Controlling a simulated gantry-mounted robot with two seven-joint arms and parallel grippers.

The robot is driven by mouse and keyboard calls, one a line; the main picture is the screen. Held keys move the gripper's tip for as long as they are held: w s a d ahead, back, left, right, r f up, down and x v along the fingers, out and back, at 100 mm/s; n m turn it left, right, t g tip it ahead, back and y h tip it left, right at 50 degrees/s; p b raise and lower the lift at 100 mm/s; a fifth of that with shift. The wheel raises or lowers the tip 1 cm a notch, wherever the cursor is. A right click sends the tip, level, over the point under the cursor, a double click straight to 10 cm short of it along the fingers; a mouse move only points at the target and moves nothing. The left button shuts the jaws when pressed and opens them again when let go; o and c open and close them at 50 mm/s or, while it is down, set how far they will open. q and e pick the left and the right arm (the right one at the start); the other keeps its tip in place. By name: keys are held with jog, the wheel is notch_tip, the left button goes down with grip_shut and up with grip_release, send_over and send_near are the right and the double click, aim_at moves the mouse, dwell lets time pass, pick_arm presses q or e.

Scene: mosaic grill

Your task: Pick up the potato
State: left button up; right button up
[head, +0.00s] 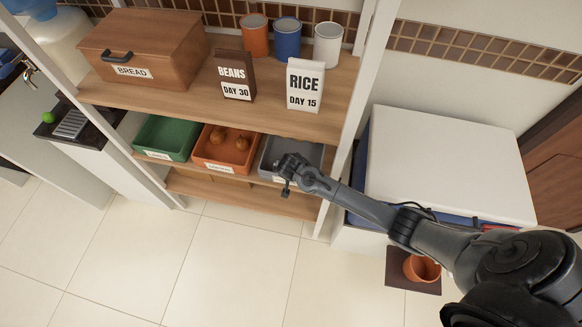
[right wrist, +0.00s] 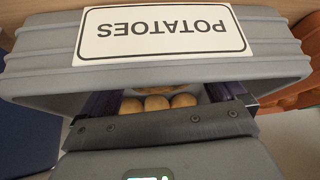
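Several potatoes (right wrist: 157,103) lie in the grey bin labelled POTATOES (right wrist: 30,72), seen upside down in the right wrist view. In the head view the grey bin (head: 312,152) is the right one of three on the lower shelf; my right gripper and arm partly cover it, and no potatoes can be made out there. My right gripper (head: 287,176) is at the bin's front. In the right wrist view its fingers (right wrist: 165,93) are spread wide with the potatoes showing between them; no potato is clearly held. My left gripper is not in view.
An orange bin (head: 205,160) with brown round produce (head: 218,137) and a green bin (head: 170,134) stand left of the grey one. The upper shelf (head: 260,116) above carries a bread box (head: 150,45), BEANS (head: 233,75) and RICE (head: 304,85). A white shelf post (head: 350,110) stands right.

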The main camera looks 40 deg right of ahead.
jog(key=c, duration=0.8)
jog(key=shift+c, duration=0.2)
jog(key=shift+r, duration=0.2)
